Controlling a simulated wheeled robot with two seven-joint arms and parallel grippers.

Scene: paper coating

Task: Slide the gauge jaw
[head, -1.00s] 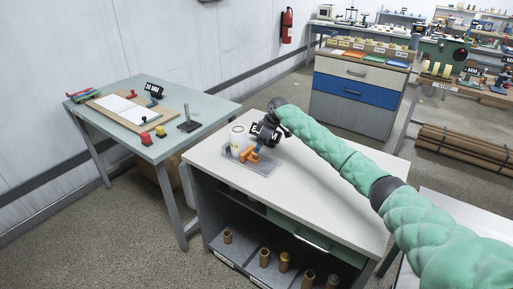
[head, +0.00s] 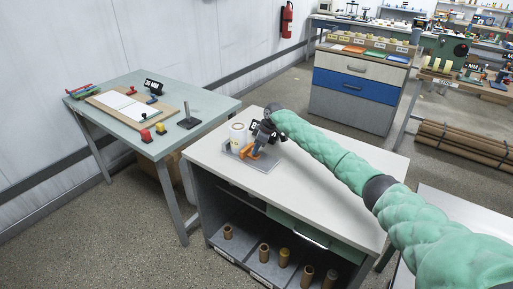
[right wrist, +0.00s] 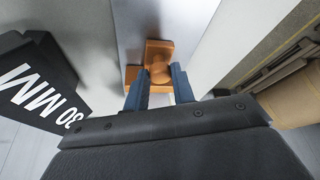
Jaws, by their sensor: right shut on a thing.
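The orange gauge jaw (head: 248,152) is on the grey gauge plate (head: 262,166) near the back left corner of the light table. My right gripper (head: 262,139) reaches down to it from the right. In the right wrist view, the blue fingers (right wrist: 159,84) are closed around the round knob of the orange jaw (right wrist: 159,52). A black 30 MM sign (right wrist: 36,84) stands to the left there. A white cylinder (head: 237,136) stands on the plate behind and left of the jaw. The gripper hides part of the plate and sign in the head view. My left gripper is out of view.
A pale green table (head: 205,103) to the left holds a board with white paper (head: 122,106), red and yellow blocks, and a dark post stand (head: 188,121). The right part of the light table (head: 320,205) is clear. Several brown tubes stand on its lower shelf.

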